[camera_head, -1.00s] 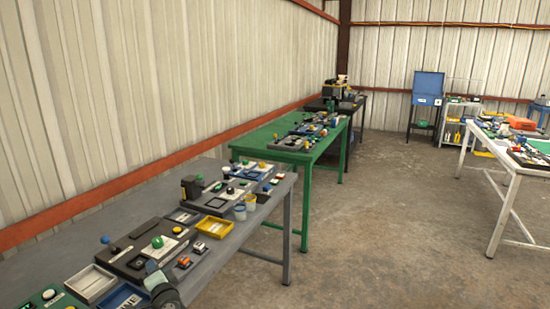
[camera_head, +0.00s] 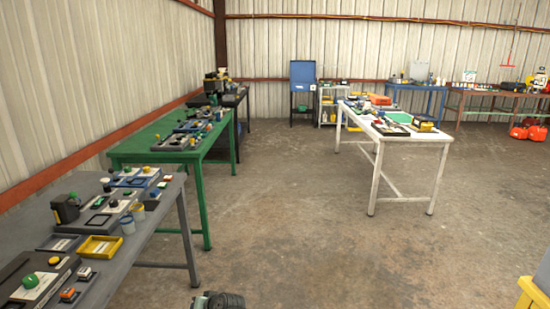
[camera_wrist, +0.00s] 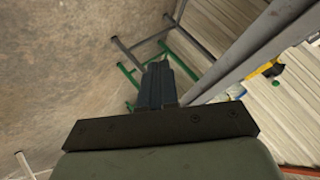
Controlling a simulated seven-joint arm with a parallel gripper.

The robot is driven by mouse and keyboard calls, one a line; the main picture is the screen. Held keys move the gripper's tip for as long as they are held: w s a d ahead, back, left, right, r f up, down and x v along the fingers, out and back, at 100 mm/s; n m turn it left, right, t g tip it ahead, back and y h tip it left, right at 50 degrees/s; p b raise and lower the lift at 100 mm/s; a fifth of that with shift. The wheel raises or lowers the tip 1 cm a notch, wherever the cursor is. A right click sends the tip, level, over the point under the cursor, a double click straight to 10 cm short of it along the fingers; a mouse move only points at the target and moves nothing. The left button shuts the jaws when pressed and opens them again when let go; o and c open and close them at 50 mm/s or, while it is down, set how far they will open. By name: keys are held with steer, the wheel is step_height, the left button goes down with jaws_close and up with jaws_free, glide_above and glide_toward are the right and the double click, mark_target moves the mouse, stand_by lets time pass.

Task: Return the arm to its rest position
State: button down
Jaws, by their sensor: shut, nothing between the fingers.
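My gripper (camera_wrist: 158,82) shows in the wrist view with its dark fingers together and nothing between them. It points over bare floor, beside the legs of the tables. In the head view only a dark part of my arm (camera_head: 217,300) shows at the bottom edge, clear of the grey table; the fingers are not visible there.
The grey table (camera_head: 155,222) at the left holds a yellow tray (camera_head: 100,248), a green knob and several small devices. A green table (camera_head: 150,135) stands behind it. A white table (camera_head: 400,137) stands at the right. The concrete floor (camera_head: 300,220) between is clear.

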steer(key=d+f+g+h, duration=0.1)
steer(key=d+f+h, duration=0.3)
steer(key=d, duration=0.8)
steer(key=d+f+g+h, duration=0.1)
steer(key=d+f, duration=0.4)
steer(key=d, duration=0.8)
steer(key=s+d+f+m+g+h, duration=0.15)
steer(key=s+d, duration=0.25)
steer(key=d, duration=0.5)
steer(key=s+d+f+m+g+h, duration=0.1)
steer(key=s+d+f+g+h, duration=0.15)
steer(key=s+d, duration=0.45)
steer(key=s+d+f+g, duration=0.1)
steer(key=s+f+g, duration=0.2)
steer(key=s+f, duration=0.7)
steer(key=s+f+g, duration=0.3)
steer(key=s+f, duration=0.7)
steer(key=s, duration=0.7)
steer(key=shift+d+f+g, duration=0.3)
steer(key=shift+d+f, duration=0.05)
steer(key=c, duration=1.8)
jaws_free()
steer(key=shift+n, duration=0.25)
